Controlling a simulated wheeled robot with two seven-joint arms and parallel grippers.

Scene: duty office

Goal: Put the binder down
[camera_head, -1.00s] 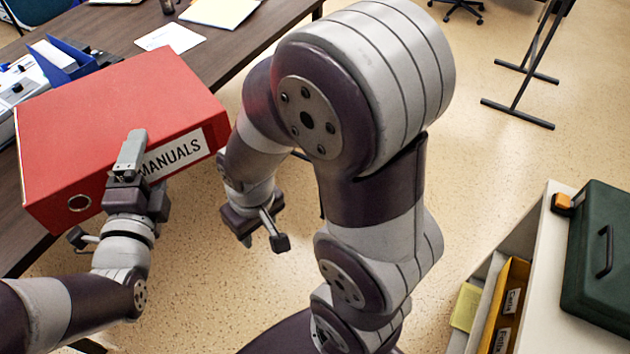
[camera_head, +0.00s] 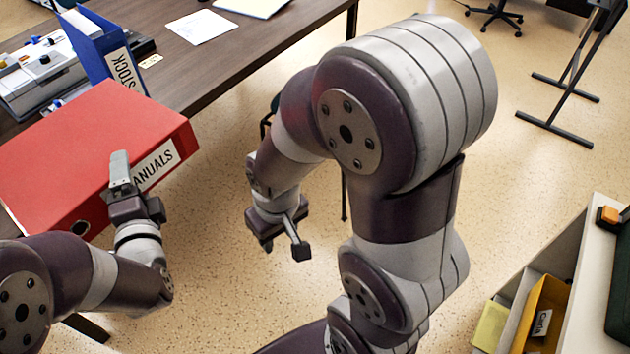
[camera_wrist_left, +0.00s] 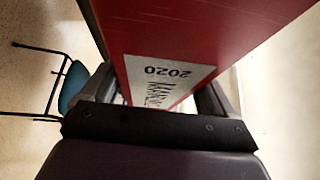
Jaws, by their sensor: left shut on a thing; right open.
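The red binder (camera_head: 88,150) with a white MANUALS label on its spine is at the left in the head view, in front of the dark table. My left gripper (camera_head: 124,180) is shut on the binder at its spine edge, with one finger lying over the label. In the left wrist view the binder (camera_wrist_left: 190,40) runs up from between the fingers, and its label also reads 2020. The binder's far left end is cut off by the frame. My right gripper (camera_head: 280,235) is open and empty over the floor, apart from everything.
The dark wooden table (camera_head: 200,75) holds a blue STOCK binder (camera_head: 95,45), a grey-white device (camera_head: 40,75) and papers (camera_head: 203,27). A pale shelf unit (camera_head: 575,250) with a yellow file box (camera_head: 543,310) stands at the lower right. Open floor lies between.

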